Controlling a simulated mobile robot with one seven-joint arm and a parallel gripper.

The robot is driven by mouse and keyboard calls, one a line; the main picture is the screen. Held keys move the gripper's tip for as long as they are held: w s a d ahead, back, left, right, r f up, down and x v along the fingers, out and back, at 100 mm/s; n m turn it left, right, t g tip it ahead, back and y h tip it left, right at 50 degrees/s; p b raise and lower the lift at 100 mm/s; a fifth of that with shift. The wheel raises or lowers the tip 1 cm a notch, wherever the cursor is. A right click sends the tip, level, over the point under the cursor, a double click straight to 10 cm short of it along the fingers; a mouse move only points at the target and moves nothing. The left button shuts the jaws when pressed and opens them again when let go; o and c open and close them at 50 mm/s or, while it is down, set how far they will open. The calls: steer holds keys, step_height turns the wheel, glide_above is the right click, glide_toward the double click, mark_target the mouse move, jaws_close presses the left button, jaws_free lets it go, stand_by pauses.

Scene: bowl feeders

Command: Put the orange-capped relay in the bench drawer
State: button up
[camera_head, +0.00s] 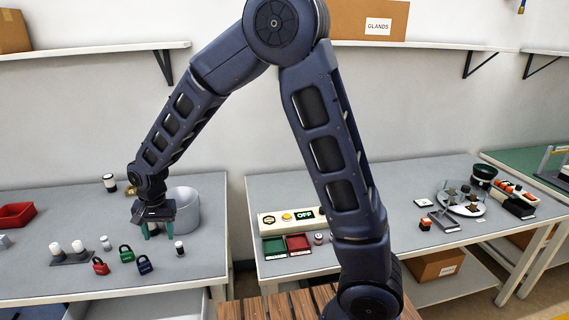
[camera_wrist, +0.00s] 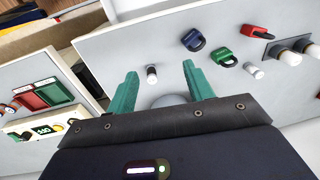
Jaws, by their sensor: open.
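In the head view, a small dark block with an orange-red cap (camera_head: 425,224) stands on the right bench (camera_head: 370,250); it looks like the orange-capped relay. My gripper (camera_head: 158,229) is far to its left, over the left bench (camera_head: 190,262), beside a grey round bin (camera_head: 183,208). In the wrist view, the green fingers of my gripper (camera_wrist: 160,70) are apart with nothing held. A small white-topped cylinder (camera_wrist: 152,74) shows beyond and between them on the bench.
Red, green and blue padlocks (camera_head: 125,254) and white-topped cylinders (camera_head: 78,247) stand near my gripper. A control box (camera_head: 290,219) and red and green trays (camera_head: 297,243) are on the right bench. A round plate (camera_head: 463,205) holds several parts. A gap separates the benches.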

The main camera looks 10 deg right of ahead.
steer(key=w+d+r+t, duration=0.1)
steer(key=w+d+r, duration=0.1)
steer(key=d+r, duration=0.5)
steer(key=w+d+r, duration=0.3)
steer(key=d, duration=0.9)
steer(key=w+d+r+t, duration=0.1)
steer(key=w+d+r, duration=0.1)
steer(key=d+r, duration=0.5)
steer(key=s+d+r, duration=0.1)
steer(key=s+d, duration=0.3)
steer(key=d, duration=0.4)
steer(key=s+d+r+t, duration=0.1)
steer(key=s+d, duration=0.3)
steer(key=d, duration=0.5)
steer(key=s+d+r+t+h, duration=0.1)
steer(key=s+d, duration=0.4)
steer(key=d, duration=0.3)
steer(key=shift+d, duration=0.15)
